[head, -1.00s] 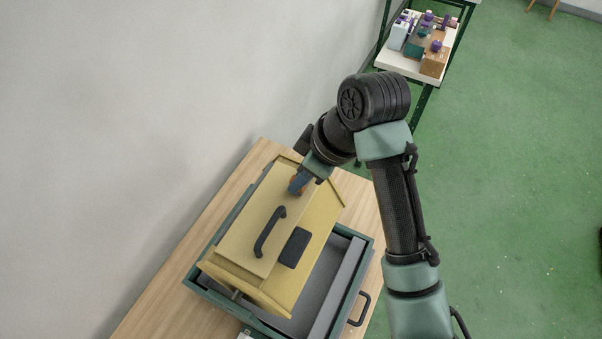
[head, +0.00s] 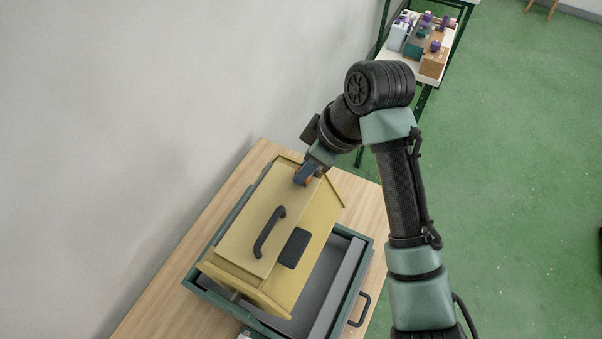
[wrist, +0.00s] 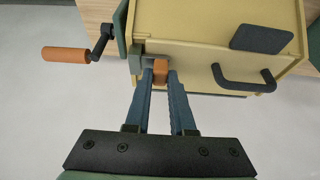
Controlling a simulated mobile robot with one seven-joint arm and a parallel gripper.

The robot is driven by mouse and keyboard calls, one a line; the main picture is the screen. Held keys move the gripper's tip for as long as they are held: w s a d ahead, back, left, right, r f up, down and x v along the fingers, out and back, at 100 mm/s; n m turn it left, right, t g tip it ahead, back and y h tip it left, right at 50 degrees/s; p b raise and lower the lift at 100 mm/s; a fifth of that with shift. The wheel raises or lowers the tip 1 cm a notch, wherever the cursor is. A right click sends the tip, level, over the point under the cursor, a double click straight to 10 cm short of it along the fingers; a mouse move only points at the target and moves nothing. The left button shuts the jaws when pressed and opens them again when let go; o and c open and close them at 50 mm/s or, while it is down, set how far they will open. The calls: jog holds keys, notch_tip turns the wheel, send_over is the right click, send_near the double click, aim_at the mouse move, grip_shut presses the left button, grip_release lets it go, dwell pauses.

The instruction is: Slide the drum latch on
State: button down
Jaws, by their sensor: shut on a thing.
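The drum (head: 240,244) is a yellow box-like body set in a green tray frame, with a dark curved handle and a dark pad on its top. It also shows in the wrist view (wrist: 190,30). The drum latch (wrist: 163,78) has a small orange knob on a grey piece near the drum's edge. My gripper (wrist: 161,75) is shut on the orange knob, with a blue finger on each side. In the head view my gripper (head: 305,175) is at the drum's far end, and the fingers and wrist hide most of the latch.
A crank with an orange handle (wrist: 65,54) sticks out left of the latch in the wrist view. The green tray frame (head: 207,292) rests on a wooden table (head: 150,300) beside a wall. A white table (head: 398,62) with several small items stands at the back.

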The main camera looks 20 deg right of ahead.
jog(key=shift+w+d+r, duration=0.15)
jog(key=shift+w+d, duration=0.05)
jog(key=shift+d, duration=0.1)
jog(key=c, duration=0.8)
grip_release()
jog(key=shift+w+d, duration=0.1)
jog(key=shift+o, duration=0.2)
jog(key=v, duration=1.2)
jog(key=shift+s+r, duration=0.25)
jog(key=shift+r, duration=0.1)
